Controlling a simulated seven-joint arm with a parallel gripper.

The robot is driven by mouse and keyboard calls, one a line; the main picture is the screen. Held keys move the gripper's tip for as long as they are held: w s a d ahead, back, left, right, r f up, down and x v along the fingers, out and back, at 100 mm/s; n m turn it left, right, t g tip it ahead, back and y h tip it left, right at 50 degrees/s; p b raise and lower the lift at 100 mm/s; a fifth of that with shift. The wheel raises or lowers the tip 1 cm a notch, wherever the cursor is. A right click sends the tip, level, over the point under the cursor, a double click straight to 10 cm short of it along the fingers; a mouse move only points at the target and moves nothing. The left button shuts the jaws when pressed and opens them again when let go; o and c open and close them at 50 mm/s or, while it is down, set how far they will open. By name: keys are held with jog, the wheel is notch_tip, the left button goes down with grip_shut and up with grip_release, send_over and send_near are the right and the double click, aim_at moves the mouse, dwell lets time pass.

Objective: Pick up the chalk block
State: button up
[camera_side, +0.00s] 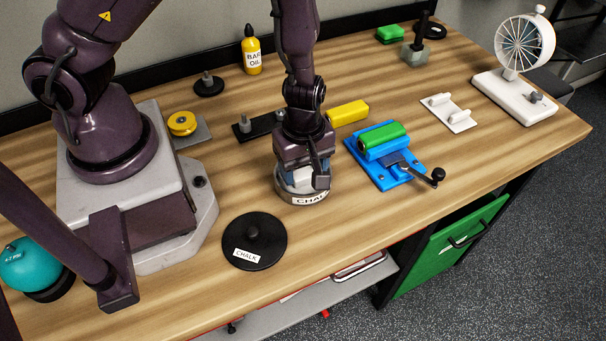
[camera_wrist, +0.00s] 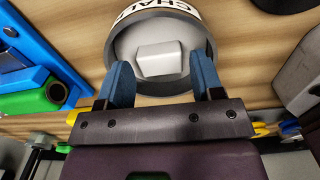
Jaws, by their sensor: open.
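The chalk block (camera_wrist: 158,58) is a pale block with rounded edges, lying in a round grey bowl (camera_wrist: 118,42) with a CHALK label. My gripper (camera_side: 303,184) points down over the bowl. In the wrist view my gripper (camera_wrist: 162,70) is open, with one blue finger on each side of the block and a gap visible at both sides. The fingertips overlap the bowl's interior in that view; their exact depth is hard to tell.
A black lid (camera_side: 255,252) labelled CHALK lies in front of the bowl. A blue vise (camera_side: 372,172) with a green roll stands to the right. Bare table lies between lid and vise.

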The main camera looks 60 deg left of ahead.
aim_at(304, 174)
jog(key=shift+f, duration=0.9)
jog(key=c, duration=0.7)
jog(key=shift+o, duration=0.2)
notch_tip(304, 174, up, 10)
jog(key=shift+o, duration=0.9)
jog(key=shift+c, duration=0.7)
